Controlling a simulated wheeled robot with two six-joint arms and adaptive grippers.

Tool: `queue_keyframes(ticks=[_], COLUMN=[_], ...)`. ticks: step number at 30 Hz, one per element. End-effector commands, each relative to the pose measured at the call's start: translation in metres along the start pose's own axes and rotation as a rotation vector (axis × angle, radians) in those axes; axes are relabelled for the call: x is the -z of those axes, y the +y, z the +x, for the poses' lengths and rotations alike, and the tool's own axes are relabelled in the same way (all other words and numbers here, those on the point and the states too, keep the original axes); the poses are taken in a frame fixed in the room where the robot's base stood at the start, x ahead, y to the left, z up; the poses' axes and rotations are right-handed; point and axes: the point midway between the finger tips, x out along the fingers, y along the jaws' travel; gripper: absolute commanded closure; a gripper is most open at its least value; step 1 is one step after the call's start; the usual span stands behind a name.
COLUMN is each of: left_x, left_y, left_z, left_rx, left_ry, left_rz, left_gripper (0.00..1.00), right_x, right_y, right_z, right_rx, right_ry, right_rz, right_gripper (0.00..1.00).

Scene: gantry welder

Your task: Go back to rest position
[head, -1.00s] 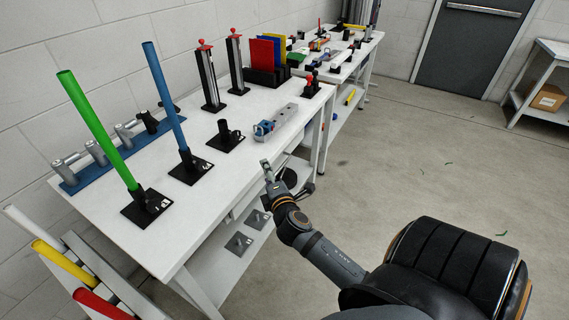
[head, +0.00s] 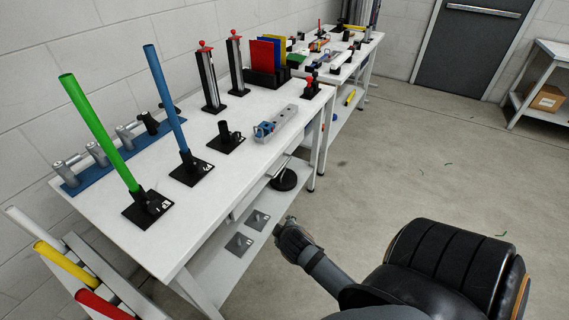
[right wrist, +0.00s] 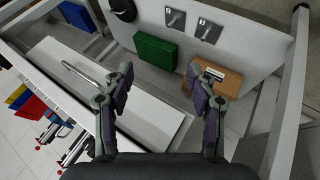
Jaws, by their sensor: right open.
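My right gripper (right wrist: 160,88) is open in the right wrist view, with its two fingers apart and nothing between them. In the head view my right arm (head: 292,240) comes in from the lower right and ends beside the near white workbench (head: 110,250), off its front edge. The fingers cannot be made out there. My left gripper is not in the head view.
A green tube (head: 95,125) and a blue tube (head: 165,95) stand in black holders on the workbench; a third holder (head: 226,140) is empty. A green box (right wrist: 156,50) and a cardboard box (right wrist: 215,78) show below.

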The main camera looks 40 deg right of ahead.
Motion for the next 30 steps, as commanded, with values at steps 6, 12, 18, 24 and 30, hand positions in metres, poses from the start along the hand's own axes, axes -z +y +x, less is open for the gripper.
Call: queue_keyframes(ticks=[6, 12, 18, 24, 30], left_x=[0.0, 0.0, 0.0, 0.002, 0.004], left_y=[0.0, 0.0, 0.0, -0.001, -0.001], left_z=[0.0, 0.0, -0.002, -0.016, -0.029], left_rx=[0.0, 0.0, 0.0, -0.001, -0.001], left_ry=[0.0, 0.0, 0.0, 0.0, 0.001], left_rz=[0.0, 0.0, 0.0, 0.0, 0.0], left_gripper=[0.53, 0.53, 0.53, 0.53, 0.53], right_x=[0.0, 0.0, -0.01, -0.095, -0.228], right_y=[-0.001, 0.0, -0.011, -0.093, -0.196], right_z=[0.0, 0.0, 0.013, 0.086, 0.113], right_rx=[0.001, 0.001, 0.022, 0.17, 0.314], right_ry=[-0.001, 0.0, -0.017, -0.129, -0.285], right_rz=[0.001, 0.0, 0.004, 0.072, 0.217], right_gripper=[0.43, 0.43, 0.43, 0.43, 0.43])
